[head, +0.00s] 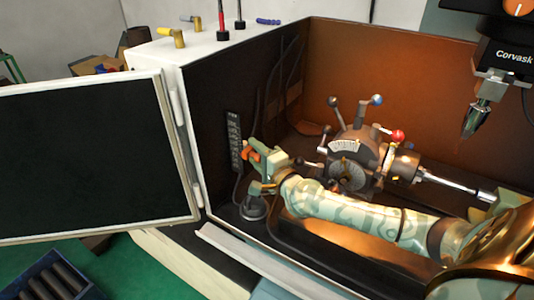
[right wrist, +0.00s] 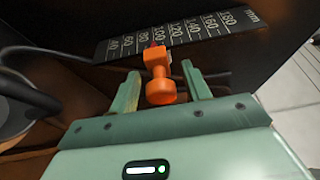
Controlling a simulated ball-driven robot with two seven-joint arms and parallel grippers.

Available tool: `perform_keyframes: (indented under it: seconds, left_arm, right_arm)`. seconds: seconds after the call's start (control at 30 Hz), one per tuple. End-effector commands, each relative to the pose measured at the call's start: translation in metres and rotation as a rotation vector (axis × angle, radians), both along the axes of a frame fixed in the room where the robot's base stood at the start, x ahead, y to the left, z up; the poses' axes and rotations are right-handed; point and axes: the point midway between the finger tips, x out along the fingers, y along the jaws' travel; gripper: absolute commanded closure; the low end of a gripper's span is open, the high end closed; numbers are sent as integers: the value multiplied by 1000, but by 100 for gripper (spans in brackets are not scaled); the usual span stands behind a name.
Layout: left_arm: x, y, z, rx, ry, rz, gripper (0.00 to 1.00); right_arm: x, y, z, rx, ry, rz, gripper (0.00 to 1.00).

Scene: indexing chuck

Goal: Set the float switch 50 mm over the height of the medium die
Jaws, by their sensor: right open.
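The float switch (right wrist: 158,80) is an orange block with a round knob, mounted at a dark scale strip (right wrist: 180,35) marked in mm from 40 to 180. A small red mark shows near 80 to 100; the exact reading is unclear. In the head view the orange float switch (head: 251,153) sits beside the strip (head: 234,140) on the enclosure's left wall. My right gripper (right wrist: 160,72) is open, its green fingers on either side of the float switch with visible gaps. It also shows in the head view (head: 259,168). I cannot identify the medium die. My left gripper is out of view.
The indexing chuck (head: 352,160) with several ball-ended levers stands behind my right arm. A round grey piece (head: 254,209) sits below the gripper. An open door (head: 90,155) is at left, and a blue tray (head: 50,280) of dark cylinders at lower left. A spindle (head: 477,115) hangs at right.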

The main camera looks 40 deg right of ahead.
Motion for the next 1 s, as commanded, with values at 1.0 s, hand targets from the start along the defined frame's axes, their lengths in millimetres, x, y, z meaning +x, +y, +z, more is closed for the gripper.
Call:
perform_keyframes:
  seconds: [1.0]
  left_arm:
    - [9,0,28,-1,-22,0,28]
  right_arm:
    - [-160,0,0,1,0,0,52]
